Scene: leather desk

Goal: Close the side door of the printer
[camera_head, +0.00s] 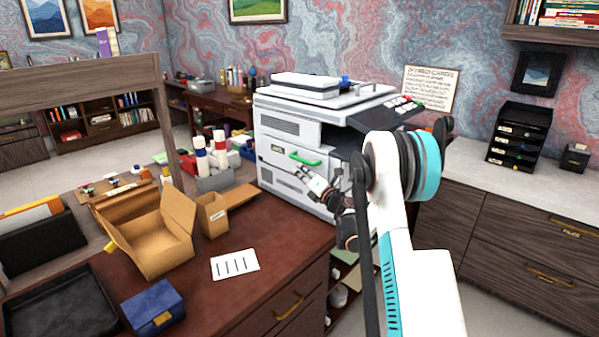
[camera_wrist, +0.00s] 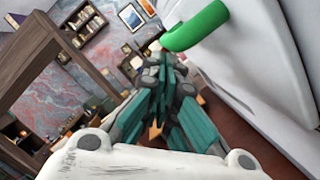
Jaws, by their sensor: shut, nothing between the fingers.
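The white printer (camera_head: 285,106) stands at the back right end of the brown desk. Its side door (camera_head: 275,152) faces the desk and carries a green handle (camera_head: 304,158). In the wrist view the handle (camera_wrist: 195,26) crosses the top, and the white door panel (camera_wrist: 225,72) fills the right side. How far the door stands from the printer body is unclear. My gripper (camera_head: 303,173) is shut and empty, just below and in front of the handle. In the wrist view its fingers (camera_wrist: 163,70) are together, beside the panel; contact cannot be told. My arm hides the printer's right side.
An open cardboard box (camera_head: 150,262), a smaller box (camera_head: 212,222), a white card (camera_head: 235,264) and a blue box (camera_head: 153,307) lie on the desk. White-and-red bottles (camera_head: 201,158) stand left of the printer. Cabinets (camera_head: 520,215) stand at the right.

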